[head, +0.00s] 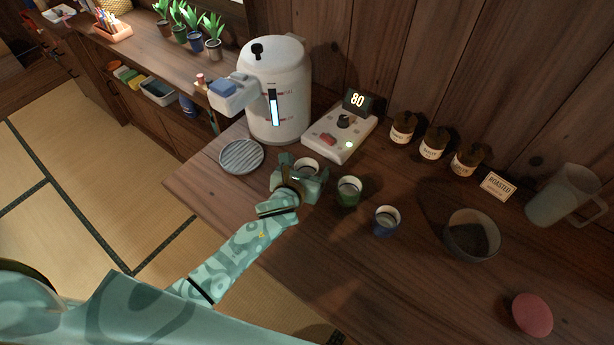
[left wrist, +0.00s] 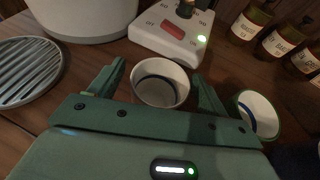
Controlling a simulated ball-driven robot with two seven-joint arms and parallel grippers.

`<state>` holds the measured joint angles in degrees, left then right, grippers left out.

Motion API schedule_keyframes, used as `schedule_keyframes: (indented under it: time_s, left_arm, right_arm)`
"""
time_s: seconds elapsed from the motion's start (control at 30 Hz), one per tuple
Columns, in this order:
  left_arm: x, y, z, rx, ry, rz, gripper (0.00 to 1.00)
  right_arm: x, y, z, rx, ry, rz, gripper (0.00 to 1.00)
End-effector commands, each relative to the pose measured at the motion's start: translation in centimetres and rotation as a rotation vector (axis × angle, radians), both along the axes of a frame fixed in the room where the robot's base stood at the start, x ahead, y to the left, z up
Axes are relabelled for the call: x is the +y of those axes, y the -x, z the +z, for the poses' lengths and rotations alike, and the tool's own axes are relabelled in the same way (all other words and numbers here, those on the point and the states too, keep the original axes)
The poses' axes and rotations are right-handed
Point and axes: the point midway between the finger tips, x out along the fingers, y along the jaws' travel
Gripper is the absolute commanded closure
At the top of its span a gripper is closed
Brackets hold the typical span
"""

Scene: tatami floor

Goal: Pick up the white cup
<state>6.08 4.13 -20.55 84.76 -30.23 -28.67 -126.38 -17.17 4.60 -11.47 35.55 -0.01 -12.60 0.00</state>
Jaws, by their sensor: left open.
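The white cup (head: 306,166) stands on the wooden counter in front of the dispenser, partly hidden by my left gripper in the head view. In the left wrist view the white cup (left wrist: 160,84) shows its open mouth and a dark ring inside. My left gripper (head: 301,176) is open, with one finger on each side of the cup; in the left wrist view the gripper (left wrist: 158,90) shows gaps between fingers and cup. My right gripper is not in view.
A green cup (head: 349,192) stands close to the right, then a blue cup (head: 386,221). A slatted round tray (head: 241,156) lies left. A white dispenser (head: 277,95) and control box (head: 340,133) stand behind. A bowl (head: 471,236) is further right.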

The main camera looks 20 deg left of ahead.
Motion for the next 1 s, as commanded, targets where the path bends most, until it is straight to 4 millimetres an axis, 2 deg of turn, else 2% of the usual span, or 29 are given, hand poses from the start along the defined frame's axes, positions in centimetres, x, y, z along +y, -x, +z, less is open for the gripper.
schedule_keyframes:
  time_s: [0.1,0.13,0.3,0.67,0.77,0.87,1.0]
  left_arm:
    - [0.0,0.0,0.1,0.0,0.0,0.0,0.23]
    - [0.0,0.0,0.1,0.0,0.001,0.0,0.29]
    - [0.0,0.1,0.1,0.0,0.001,0.0,0.73]
    - [0.0,0.1,0.6,-0.001,0.001,0.0,0.73]
    - [0.0,0.0,1.7,-0.004,0.001,-0.001,0.73]
    - [0.0,0.0,3.6,-0.006,-0.001,0.0,0.73]
    - [-2.1,1.3,6.7,-0.006,0.005,-0.002,0.73]
  right_arm:
    - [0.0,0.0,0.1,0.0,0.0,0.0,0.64]
    - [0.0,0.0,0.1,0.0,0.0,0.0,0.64]
    - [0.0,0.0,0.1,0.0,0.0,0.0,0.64]
    - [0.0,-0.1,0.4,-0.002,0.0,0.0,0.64]
    - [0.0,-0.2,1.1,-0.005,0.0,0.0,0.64]
    - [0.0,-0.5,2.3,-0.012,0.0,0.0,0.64]
    - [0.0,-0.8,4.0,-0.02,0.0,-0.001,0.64]
